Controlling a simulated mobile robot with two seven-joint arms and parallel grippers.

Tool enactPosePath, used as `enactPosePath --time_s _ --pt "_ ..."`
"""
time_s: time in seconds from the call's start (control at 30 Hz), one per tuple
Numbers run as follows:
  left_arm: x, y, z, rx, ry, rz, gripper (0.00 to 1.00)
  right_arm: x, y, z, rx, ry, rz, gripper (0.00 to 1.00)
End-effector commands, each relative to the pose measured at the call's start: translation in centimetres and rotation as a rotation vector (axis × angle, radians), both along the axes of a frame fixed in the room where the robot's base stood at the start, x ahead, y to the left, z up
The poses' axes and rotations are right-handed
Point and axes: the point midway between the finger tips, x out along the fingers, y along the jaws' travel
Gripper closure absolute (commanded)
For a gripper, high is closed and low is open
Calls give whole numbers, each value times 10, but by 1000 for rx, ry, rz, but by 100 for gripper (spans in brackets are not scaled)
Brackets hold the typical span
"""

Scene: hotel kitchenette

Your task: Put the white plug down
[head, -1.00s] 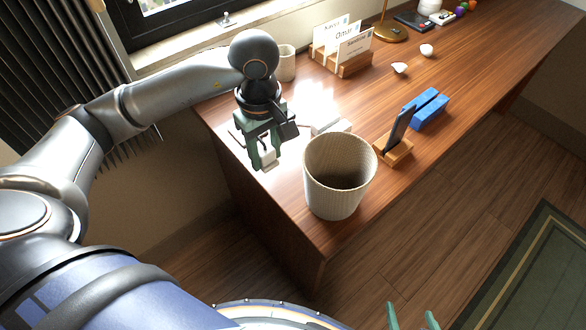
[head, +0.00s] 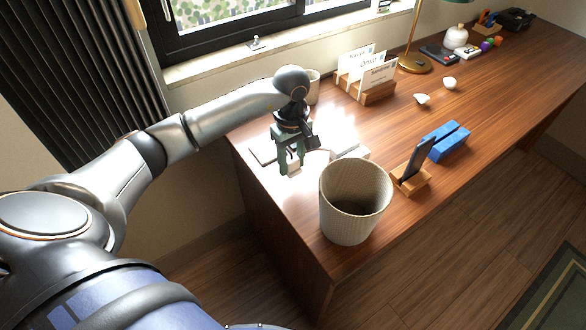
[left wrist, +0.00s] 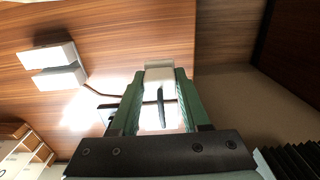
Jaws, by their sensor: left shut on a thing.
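My left gripper (head: 291,168) points down over the near left part of the wooden desk (head: 285,209). Its green fingers are shut on the white plug (left wrist: 159,73), which shows between the fingertips in the left wrist view. In the head view only a small pale part of the plug (head: 293,168) shows, low between the fingers. I cannot tell whether it touches the desk. A dark cable runs near the fingers to a white two-part block (left wrist: 55,67) lying on the desk. My right gripper is not in view.
A ribbed beige bin (head: 352,215) stands close to the right of the gripper. A phone on a wooden stand (head: 411,180), a blue block (head: 446,142) and a card holder (head: 370,92) lie beyond. A beige cup (head: 313,88) stands behind the wrist.

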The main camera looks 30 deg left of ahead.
Motion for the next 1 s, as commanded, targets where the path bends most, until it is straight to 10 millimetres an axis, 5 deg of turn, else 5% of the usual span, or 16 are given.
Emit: enactPosePath --time_s 0.57,1.0 --pt "16 7 -51 -2 2 0 100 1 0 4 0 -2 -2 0" --pt "17 8 -59 1 -1 -1 100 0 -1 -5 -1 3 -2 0"
